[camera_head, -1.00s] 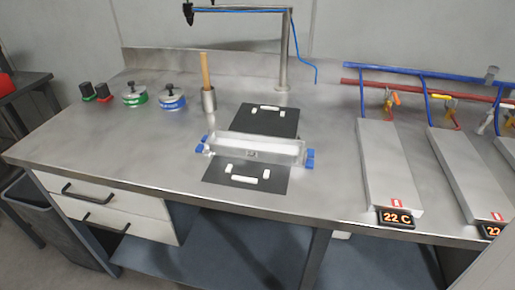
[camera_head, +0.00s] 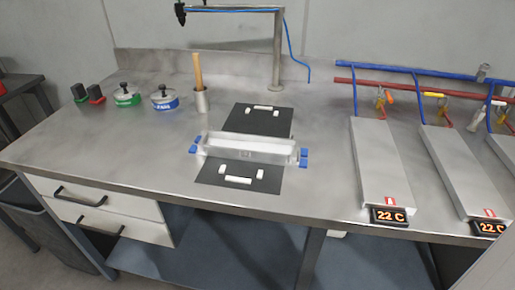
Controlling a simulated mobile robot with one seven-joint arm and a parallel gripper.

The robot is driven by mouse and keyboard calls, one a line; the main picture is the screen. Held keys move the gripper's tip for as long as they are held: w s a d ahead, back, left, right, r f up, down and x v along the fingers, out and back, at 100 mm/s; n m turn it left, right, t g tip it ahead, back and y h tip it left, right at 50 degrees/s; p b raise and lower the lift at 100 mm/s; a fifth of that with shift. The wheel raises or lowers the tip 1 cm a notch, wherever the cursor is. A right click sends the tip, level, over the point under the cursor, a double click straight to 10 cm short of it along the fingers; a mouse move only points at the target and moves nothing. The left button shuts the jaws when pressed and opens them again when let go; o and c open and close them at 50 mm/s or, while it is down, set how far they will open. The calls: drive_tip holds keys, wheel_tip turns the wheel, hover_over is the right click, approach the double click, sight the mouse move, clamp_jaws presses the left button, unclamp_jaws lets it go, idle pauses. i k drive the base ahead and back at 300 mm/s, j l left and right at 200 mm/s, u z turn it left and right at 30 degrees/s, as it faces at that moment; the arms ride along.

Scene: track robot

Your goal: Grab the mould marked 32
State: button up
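A long clear or metallic mould (camera_head: 250,149) with blue end clips lies across a black board (camera_head: 210,172) in the middle of the steel bench. A small mark shows on its front, but it is too small to read as 32. White handles show on the board in front of the mould and behind it. My gripper is not in view.
The steel bench (camera_head: 130,150) holds a green-labelled pot (camera_head: 126,97), a blue-labelled pot (camera_head: 164,100) and a metal cup with a wooden handle (camera_head: 202,102). Long metal plates (camera_head: 378,165) with 22 C displays (camera_head: 390,217) stand at right. A post (camera_head: 277,55) rises behind.

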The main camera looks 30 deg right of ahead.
sight(249, 147)
drive_tip(key=j+z, duration=0.1)
drive_tip(key=z, duration=0.25)
drive_tip(key=j+z, duration=0.1)
drive_tip(key=z, duration=0.25)
drive_tip(key=i+j+z, duration=0.1)
drive_tip(key=z, duration=0.2)
drive_tip(key=j+z, duration=0.35)
drive_tip(key=k+j+z, duration=0.1)
drive_tip(key=j+z, duration=0.25)
drive_tip(key=j, duration=0.2)
drive_tip(key=k+j+z, duration=0.1)
drive_tip(key=j, duration=0.25)
drive_tip(key=j+z, duration=0.1)
drive_tip(key=j, duration=0.2)
drive_tip(key=k+j, duration=0.15)
drive_tip(key=j, duration=0.2)
drive_tip(key=z, duration=0.05)
